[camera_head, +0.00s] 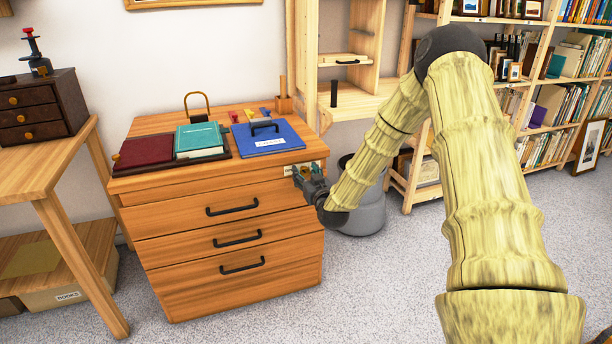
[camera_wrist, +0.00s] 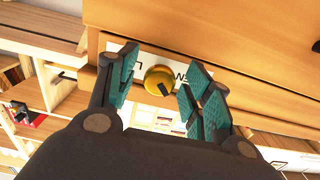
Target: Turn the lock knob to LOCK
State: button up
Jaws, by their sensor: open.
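The lock knob (camera_wrist: 160,80) is a round brass-yellow knob with a dark mark on its face, in the wrist view. It sits on a white label plate (camera_wrist: 143,64) with partly hidden black lettering, on the front of the wooden drawer cabinet (camera_head: 231,265). My gripper (camera_wrist: 155,88) is open, with one teal-padded finger on each side of the knob. Gaps show between the knob and both fingers. In the head view my gripper (camera_head: 306,178) is at the cabinet's upper right front corner and hides most of the knob. Which word the mark points to cannot be told.
On the cabinet top lie a dark red book (camera_head: 146,151), a teal book (camera_head: 199,140) and a blue binder (camera_head: 268,137). Black drawer handles (camera_head: 232,206) stick out below. A grey bin (camera_head: 366,212) stands right of the cabinet, partly behind my arm.

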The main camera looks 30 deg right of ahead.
jog(key=c, duration=1)
jog(key=shift+m, duration=0.3)
jog(key=m+p, duration=0.1)
jog(key=m, duration=0.2)
jog(key=shift+m, duration=0.4)
jog(key=m, duration=0.4)
jog(key=shift+m, duration=0.3)
jog(key=m+b, duration=0.1)
jog(key=m, duration=0.4)
jog(key=shift+f, duration=0.1)
jog(key=shift+a+m+b, duration=0.1)
jog(key=shift+m+b, duration=0.9)
jog(key=shift+m, duration=0.9)
